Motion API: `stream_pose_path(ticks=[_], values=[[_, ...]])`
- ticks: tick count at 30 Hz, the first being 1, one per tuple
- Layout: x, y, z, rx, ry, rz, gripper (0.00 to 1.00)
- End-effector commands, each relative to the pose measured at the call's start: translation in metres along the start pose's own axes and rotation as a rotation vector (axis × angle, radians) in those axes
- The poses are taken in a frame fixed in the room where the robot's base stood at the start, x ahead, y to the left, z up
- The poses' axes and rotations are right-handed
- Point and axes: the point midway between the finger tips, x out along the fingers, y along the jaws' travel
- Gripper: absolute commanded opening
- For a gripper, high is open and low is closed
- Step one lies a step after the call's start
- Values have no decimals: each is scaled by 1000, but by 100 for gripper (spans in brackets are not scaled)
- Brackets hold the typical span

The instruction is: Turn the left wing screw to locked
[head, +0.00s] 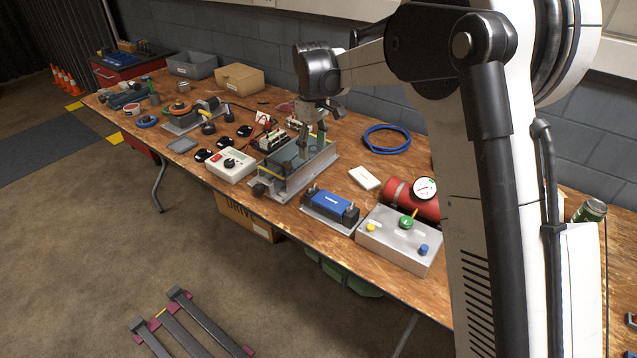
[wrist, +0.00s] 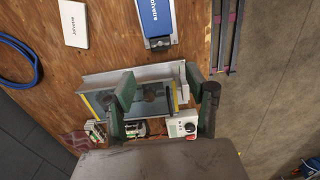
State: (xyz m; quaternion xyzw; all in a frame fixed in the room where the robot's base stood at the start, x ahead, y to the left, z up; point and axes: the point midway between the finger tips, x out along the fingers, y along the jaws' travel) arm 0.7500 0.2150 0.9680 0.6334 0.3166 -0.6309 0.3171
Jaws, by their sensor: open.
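A grey metal fixture (head: 291,190) with yellow-edged walls stands mid-table. A dark knob (head: 258,189) sits at its front left end; it is too small to tell whether this is the left wing screw or which way it is turned. My gripper (head: 306,145) points down over the fixture with its fingers apart. In the wrist view the two green fingers of my gripper (wrist: 160,84) spread across the fixture (wrist: 125,74), with nothing visible held between them. A finger hides part of the fixture's end there.
A white box with a dial (head: 231,165) stands left of the fixture. A blue unit (head: 330,206), a grey button box (head: 398,240) and a red cylinder (head: 407,200) stand to the right. A white box (head: 364,178) and blue cable coil (head: 386,139) lie behind.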

Motion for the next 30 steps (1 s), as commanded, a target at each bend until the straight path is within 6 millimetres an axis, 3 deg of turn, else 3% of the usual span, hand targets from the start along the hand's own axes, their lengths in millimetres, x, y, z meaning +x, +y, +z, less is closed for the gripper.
stream_pose_path(ticks=[8,21,30], values=[[24,0,-3,-6,-4,-3,51],[104,0,-2,-5,-3,-2,51],[137,0,-2,-5,-3,-2,51]])
